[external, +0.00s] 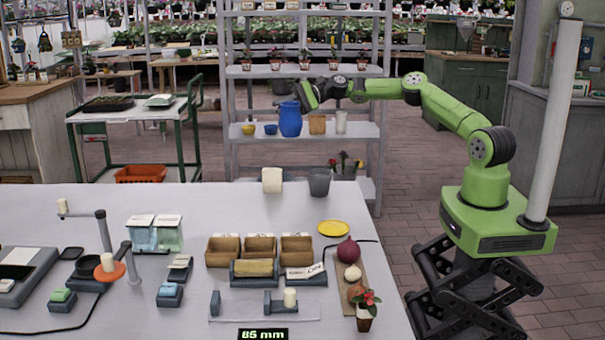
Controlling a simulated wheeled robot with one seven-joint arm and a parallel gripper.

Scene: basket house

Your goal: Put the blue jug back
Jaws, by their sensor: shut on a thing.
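The blue jug (290,120) is upright at the middle level of the grey shelf unit (360,131) in the external view. My arm reaches in from the right. My gripper (307,96) is shut on the jug near its upper right side, around where a handle would be. The exact contact is too small to see. The jug's base is level with the things beside it; I cannot tell whether it rests on the shelf board.
Several potted plants line the shelf above. A cluttered white table (370,205) fills the foreground.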

